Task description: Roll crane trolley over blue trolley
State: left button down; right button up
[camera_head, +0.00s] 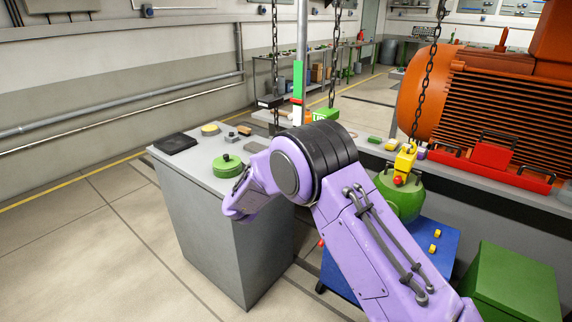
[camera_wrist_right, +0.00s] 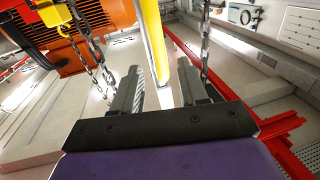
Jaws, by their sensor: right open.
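The blue trolley (camera_head: 440,245) stands on the floor at the lower right of the head view, partly hidden by my purple right arm. A green rounded part (camera_head: 404,195) shows at it, with a yellow hook block (camera_head: 406,158) on a chain just above. The crane trolley itself cannot be made out in the head view. In the right wrist view my right gripper (camera_wrist_right: 160,75) points upward, its two grey fingers apart. A yellow bar (camera_wrist_right: 153,35) shows beyond and between the fingers; I cannot tell whether it touches them. My left gripper is not in view.
Chains (camera_head: 333,55) hang around the arm. A grey bench (camera_head: 205,225) carries a green lid (camera_head: 227,165) and small parts. A large orange motor (camera_head: 490,100) stands at right, a green box (camera_head: 512,285) at lower right. The floor at left is clear.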

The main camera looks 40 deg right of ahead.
jog(key=v, duration=0.4)
jog(key=shift+s+a+b, duration=0.1)
jog(key=shift+a+b, duration=0.1)
jog(key=shift+b, duration=0.1)
